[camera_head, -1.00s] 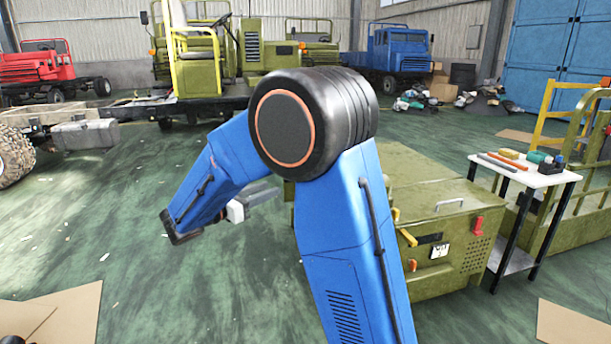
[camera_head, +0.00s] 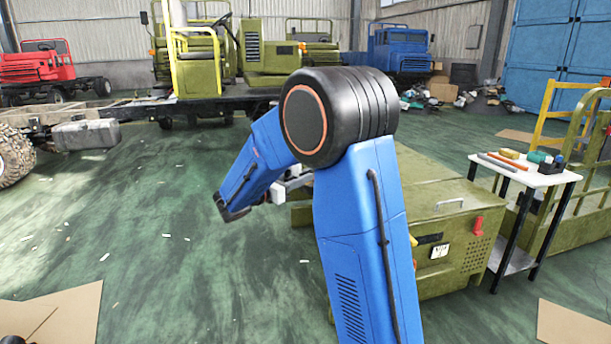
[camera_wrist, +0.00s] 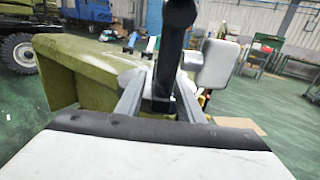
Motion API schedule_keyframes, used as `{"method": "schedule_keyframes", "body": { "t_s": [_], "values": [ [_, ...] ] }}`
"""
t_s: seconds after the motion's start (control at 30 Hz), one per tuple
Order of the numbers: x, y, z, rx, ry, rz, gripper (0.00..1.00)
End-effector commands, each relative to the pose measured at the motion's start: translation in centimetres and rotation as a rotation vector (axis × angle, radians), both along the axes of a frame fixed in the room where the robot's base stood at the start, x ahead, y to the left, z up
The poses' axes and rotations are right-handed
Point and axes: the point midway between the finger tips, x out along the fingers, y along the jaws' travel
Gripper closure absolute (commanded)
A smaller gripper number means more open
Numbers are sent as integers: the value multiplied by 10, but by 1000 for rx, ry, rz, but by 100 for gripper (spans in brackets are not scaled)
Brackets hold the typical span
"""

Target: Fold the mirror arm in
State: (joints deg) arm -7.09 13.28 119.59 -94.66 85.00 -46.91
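In the wrist view a thick black upright bar (camera_wrist: 174,50), which looks like the mirror arm, runs down between the two grey fingers of my gripper (camera_wrist: 166,78). The fingers stand apart with a gap beside the bar; whether either one touches it is unclear. A pale grey mirror head (camera_wrist: 214,64) shows just right of the bar. In the head view, my blue arm hides the bar and mirror; only a pale part of my wrist or gripper shows beside the forearm.
An olive body panel (camera_wrist: 90,72) lies left of and beyond the fingers. In the head view an olive cabinet (camera_head: 445,225) stands right of my arm, with a white-topped table (camera_head: 525,172) holding tools beside it. Open green floor (camera_head: 120,225) lies to the left.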

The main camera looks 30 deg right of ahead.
Motion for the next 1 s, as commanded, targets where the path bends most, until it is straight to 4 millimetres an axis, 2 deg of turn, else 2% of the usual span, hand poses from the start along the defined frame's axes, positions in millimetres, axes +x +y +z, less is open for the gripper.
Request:
{"method": "schedule_keyframes", "body": {
  "t_s": [0.1,0.23,0.63,0.77,0.8,1.0],
  "values": [
    [4,-15,0,0,0,-1,66],
    [6,-25,0,0,0,-1,66],
    [8,-30,0,0,0,1,66],
    [8,-30,0,0,0,1,97],
    [8,-30,0,0,0,1,100],
    [8,-30,0,0,0,-3,100]
  ]
}}
